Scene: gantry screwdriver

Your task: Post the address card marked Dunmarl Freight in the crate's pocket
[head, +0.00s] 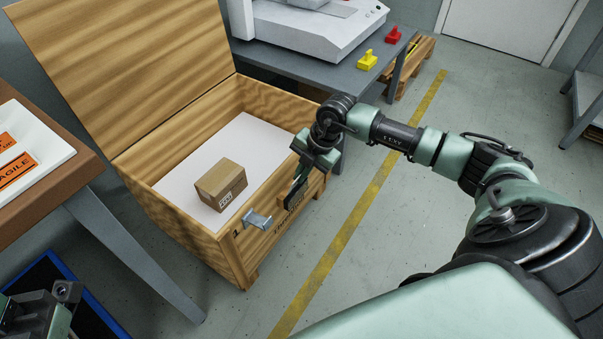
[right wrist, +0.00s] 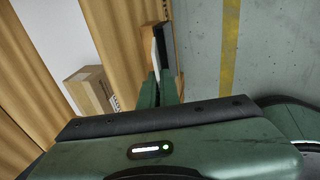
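The open wooden crate (head: 185,228) stands at centre left with its lid raised. My right gripper (head: 297,189) is at the crate's front wall, to the right of the metal latch (head: 257,219). In the right wrist view its fingers (right wrist: 158,90) are close together on a thin pale card (right wrist: 155,58), seen nearly edge-on. Its print cannot be read. A small wooden holder, apparently the pocket (right wrist: 166,30), shows beside the card's far end; whether the card is inside it is unclear. Part of my left gripper (head: 62,292) shows at the lower left; its fingers are unclear.
A cardboard box (head: 221,184) sits on the crate's white floor. A brown table (head: 62,178) with a white tray (head: 42,150) of orange labels is at left. A grey bench (head: 350,75) holds a white machine, with yellow and red items.

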